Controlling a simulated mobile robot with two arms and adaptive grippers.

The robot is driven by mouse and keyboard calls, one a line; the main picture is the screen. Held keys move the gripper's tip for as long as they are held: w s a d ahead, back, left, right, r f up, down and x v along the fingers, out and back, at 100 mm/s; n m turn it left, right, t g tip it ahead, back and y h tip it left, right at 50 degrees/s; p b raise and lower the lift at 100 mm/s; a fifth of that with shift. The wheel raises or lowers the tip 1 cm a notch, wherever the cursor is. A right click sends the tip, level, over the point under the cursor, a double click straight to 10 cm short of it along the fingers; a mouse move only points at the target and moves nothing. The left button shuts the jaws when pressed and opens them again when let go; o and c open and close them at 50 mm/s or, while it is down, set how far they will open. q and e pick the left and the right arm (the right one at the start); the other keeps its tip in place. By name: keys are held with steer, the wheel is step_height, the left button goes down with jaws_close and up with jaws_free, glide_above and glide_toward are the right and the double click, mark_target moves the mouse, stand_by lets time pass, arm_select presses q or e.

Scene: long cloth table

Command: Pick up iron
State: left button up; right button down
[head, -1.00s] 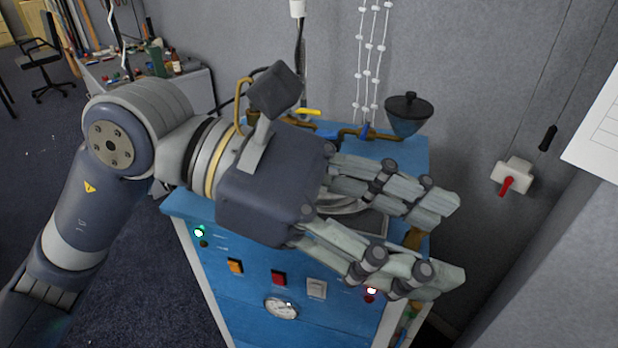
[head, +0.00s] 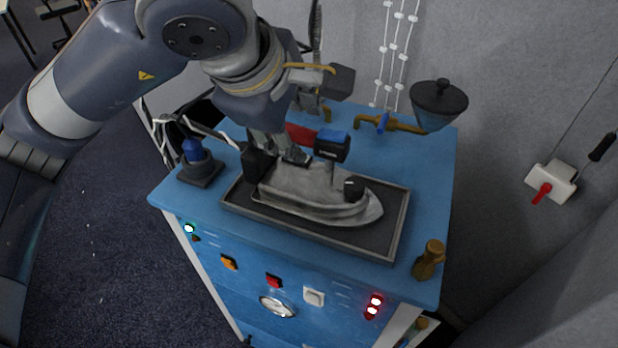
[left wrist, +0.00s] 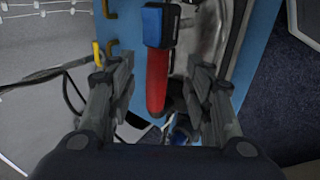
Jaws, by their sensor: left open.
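The iron (head: 310,190) is a grey metal body with its point to the right, lying in a dark tray (head: 400,228) on the blue cabinet. Its handle has a red grip (head: 301,134) and a blue-and-black block (head: 332,146). My left gripper (head: 277,158) points down over the iron's rear left end, open, partly hiding the handle. In the left wrist view, the red grip (left wrist: 157,80) lies between the spread fingers of my left gripper (left wrist: 160,72), with gaps on both sides. I cannot tell the height between fingers and handle. My right gripper is not in view.
A blue-topped stand (head: 195,160) with cables is left of the tray. A dark funnel (head: 438,105) and brass pipes (head: 395,126) stand at the back, and a brass fitting (head: 429,260) is at the front right corner.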

mark_target(298, 133)
arm_select(q)
steer(key=shift+w+d+f, duration=0.15)
steer(key=shift+w+f, duration=0.35)
steer(key=shift+w, duration=0.05)
steer(key=p+x, duration=0.1)
steer(key=x, duration=0.1)
steer(key=p+x, duration=0.1)
steer(key=shift+w+f, duration=0.25)
steer(key=shift+f, duration=0.1)
steer(key=shift+w+f, duration=0.3)
steer(key=shift+f, duration=0.1)
steer(key=shift+s, duration=0.1)
steer(key=c, duration=0.9)
jaws_close()
steer(key=shift+r, duration=0.25)
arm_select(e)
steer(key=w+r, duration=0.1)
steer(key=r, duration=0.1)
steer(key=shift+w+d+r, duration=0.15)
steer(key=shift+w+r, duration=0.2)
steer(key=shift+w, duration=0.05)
